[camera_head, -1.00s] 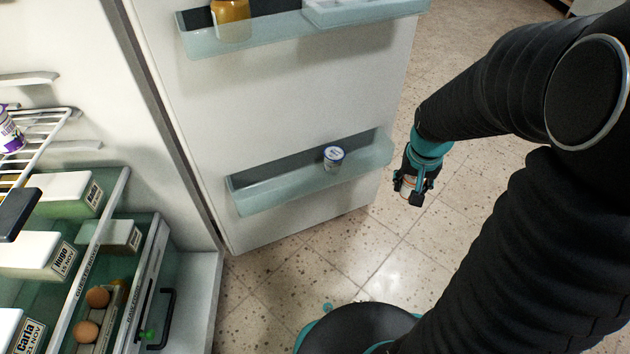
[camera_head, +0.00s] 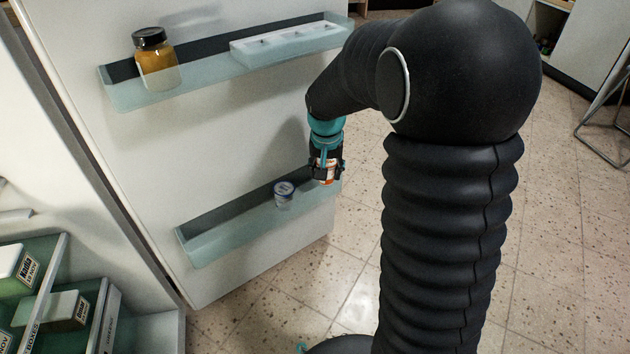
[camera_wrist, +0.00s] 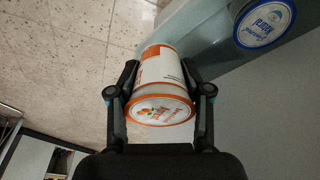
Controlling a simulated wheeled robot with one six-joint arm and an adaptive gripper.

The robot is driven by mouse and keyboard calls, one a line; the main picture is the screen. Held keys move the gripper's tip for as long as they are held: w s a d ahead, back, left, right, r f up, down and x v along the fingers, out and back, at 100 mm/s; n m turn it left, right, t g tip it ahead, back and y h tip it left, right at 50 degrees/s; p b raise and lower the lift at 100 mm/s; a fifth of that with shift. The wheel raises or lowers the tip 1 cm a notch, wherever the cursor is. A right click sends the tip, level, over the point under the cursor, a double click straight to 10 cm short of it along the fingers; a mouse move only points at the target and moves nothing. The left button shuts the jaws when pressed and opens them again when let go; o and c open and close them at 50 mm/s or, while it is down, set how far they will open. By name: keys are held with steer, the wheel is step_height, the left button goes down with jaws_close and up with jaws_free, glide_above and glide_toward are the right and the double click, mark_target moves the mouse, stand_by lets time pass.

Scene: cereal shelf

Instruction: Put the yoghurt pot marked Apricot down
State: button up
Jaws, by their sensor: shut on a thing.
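My gripper (camera_head: 326,172) is shut on a white yoghurt pot with orange bands (camera_wrist: 162,90), which I take to be the Apricot pot; its small lettering is too blurred to read. The pot also shows between the fingers in the head view (camera_head: 327,166). In the wrist view its lid faces the camera. My gripper is at the right end of the lower door shelf (camera_head: 215,243), around its rim height. I cannot tell whether the pot touches the shelf. A second pot with a blue and white lid (camera_head: 284,188) stands in that shelf, left of my gripper.
The upper door shelf (camera_head: 135,98) holds an amber jar (camera_head: 155,60) and a white tray (camera_head: 290,45). Fridge drawers with labelled boxes (camera_head: 68,308) are at lower left. The lower shelf is clear left of the blue-lidded pot. Tiled floor (camera_head: 345,260) lies below.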

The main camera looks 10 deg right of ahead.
steer(key=w, duration=0.1)
steer(key=w+a+f, duration=0.1)
steer(key=w, duration=0.2)
steer(key=shift+a+f, duration=0.25)
steer(key=shift+a, duration=0.1)
step_height(320, 180, down, 5)
steer(key=shift+s+b, duration=0.1)
steer(key=shift+b, duration=0.6)
steer(key=shift+w+f, duration=0.25)
steer(key=shift+f, duration=0.05)
steer(key=shift+f, duration=0.25)
steer(key=o, duration=1)
steer(key=shift+r, duration=0.1)
steer(key=shift+c, duration=0.2)
